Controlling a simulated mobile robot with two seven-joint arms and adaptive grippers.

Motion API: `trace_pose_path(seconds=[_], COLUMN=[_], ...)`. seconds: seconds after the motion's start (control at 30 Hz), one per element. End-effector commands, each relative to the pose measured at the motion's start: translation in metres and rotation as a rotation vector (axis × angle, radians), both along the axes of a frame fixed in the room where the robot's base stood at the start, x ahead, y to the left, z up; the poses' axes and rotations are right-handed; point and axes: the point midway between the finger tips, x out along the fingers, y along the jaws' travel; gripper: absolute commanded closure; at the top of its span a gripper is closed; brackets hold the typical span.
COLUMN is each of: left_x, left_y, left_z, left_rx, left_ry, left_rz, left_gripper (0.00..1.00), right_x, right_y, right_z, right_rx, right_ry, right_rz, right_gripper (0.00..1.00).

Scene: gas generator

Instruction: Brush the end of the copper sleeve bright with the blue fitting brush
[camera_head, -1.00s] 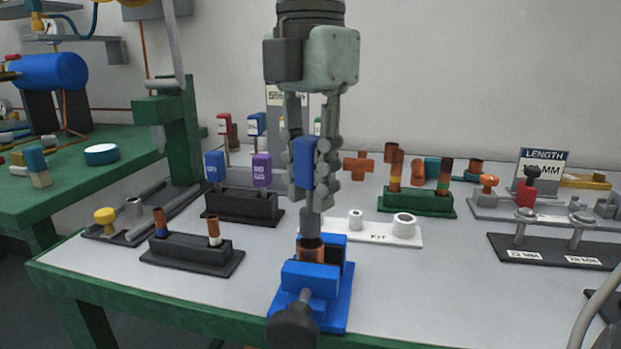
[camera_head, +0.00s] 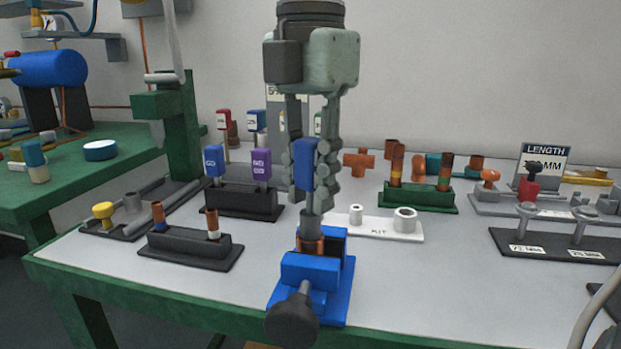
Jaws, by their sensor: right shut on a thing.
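My right gripper (camera_head: 316,190) hangs over the front of the table, shut on the blue handle of the fitting brush (camera_head: 303,165). The brush points straight down. Its grey lower part (camera_head: 310,227) meets the mouth of the copper sleeve (camera_head: 311,244), and its tip is hidden, seemingly inside the sleeve. The sleeve stands upright in the blue vise (camera_head: 311,272), with only its upper end showing. My left gripper is not in view.
A black stand (camera_head: 191,248) with two copper pieces is to the left, and a black block (camera_head: 241,201) with blue and purple brushes behind it. A white kit tray (camera_head: 378,228) is to the right. A dark vise knob (camera_head: 292,321) sticks out in front.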

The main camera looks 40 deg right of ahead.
Motion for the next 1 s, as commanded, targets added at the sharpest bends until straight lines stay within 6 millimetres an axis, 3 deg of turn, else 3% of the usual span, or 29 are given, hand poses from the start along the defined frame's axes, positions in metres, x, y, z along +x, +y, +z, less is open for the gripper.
trace_pose_path(seconds=[0.67,0.87,1.0], left_x=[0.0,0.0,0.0], left_y=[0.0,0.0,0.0], left_z=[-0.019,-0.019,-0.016], left_rx=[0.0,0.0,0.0], left_ry=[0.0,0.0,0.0], left_rz=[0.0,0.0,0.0], left_gripper=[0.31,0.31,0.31], right_x=[0.0,0.0,0.0], right_y=[0.0,0.0,0.0], right_z=[-0.022,-0.02,-0.019], right_rx=[0.0,0.0,0.001], right_ry=[0.0,0.0,0.0], right_rz=[0.0,0.001,0.105], right_gripper=[0.98,0.98,0.98])
